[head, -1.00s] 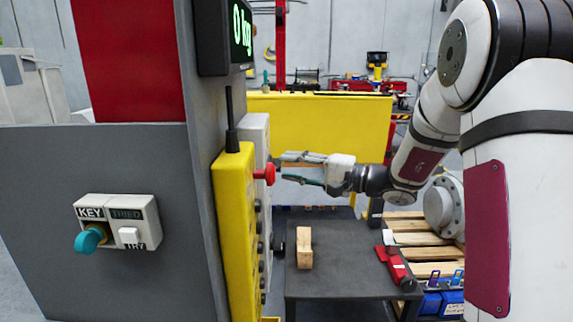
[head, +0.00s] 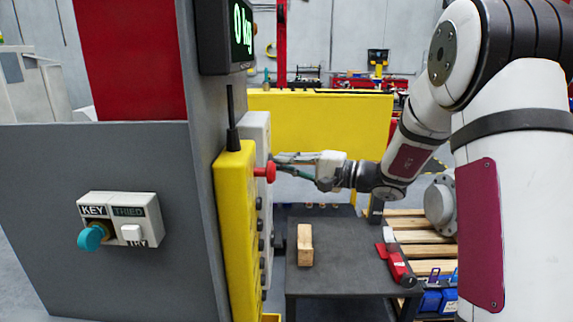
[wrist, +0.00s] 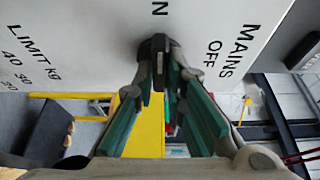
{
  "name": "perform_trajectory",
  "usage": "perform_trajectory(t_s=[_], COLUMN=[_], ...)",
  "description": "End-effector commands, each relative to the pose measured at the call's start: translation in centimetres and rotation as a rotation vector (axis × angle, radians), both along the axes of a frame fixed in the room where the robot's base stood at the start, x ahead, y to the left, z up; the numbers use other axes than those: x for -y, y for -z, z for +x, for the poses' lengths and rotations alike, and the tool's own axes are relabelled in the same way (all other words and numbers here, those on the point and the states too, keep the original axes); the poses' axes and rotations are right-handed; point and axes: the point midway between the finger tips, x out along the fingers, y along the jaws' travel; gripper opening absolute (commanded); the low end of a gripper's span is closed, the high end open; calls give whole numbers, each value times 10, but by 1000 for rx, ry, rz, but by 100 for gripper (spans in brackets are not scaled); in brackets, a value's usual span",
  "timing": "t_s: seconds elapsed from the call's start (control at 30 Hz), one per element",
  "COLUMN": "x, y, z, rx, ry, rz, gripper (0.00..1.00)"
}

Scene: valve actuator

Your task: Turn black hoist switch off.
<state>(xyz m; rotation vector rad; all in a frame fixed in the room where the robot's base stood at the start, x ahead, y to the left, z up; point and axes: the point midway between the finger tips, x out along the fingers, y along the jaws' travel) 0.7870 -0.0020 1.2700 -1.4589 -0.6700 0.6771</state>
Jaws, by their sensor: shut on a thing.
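The black hoist switch (wrist: 158,46) sits on the white panel in the wrist view, between a partly cut-off label ending in "N" and the label "MAINS OFF" to its right. My gripper (wrist: 159,75) has its teal-padded fingers drawn together at the tips around the switch and is shut on it. The fingers partly hide the switch, so its exact setting is hard to tell. In the head view my gripper (head: 278,164) reaches left to the face of the white panel (head: 258,132); the switch is hidden there behind the yellow box and red button.
A yellow control box (head: 234,220) with a red button (head: 268,172) stands out close beside my fingertips. A grey cart (head: 340,255) below holds a wooden block (head: 305,245) and a red tool (head: 394,265). A key switch box (head: 120,220) is on the grey wall at left.

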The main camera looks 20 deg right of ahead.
Motion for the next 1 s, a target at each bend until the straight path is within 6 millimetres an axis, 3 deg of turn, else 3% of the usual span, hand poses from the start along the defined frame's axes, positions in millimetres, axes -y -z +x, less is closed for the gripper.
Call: perform_trajectory(t_s=[0.37,1.0], x=[-1,-1], y=[-3,-6], z=[0,2], rx=[-153,-718], ry=[-3,-3], rz=[48,231], gripper=[0,0])
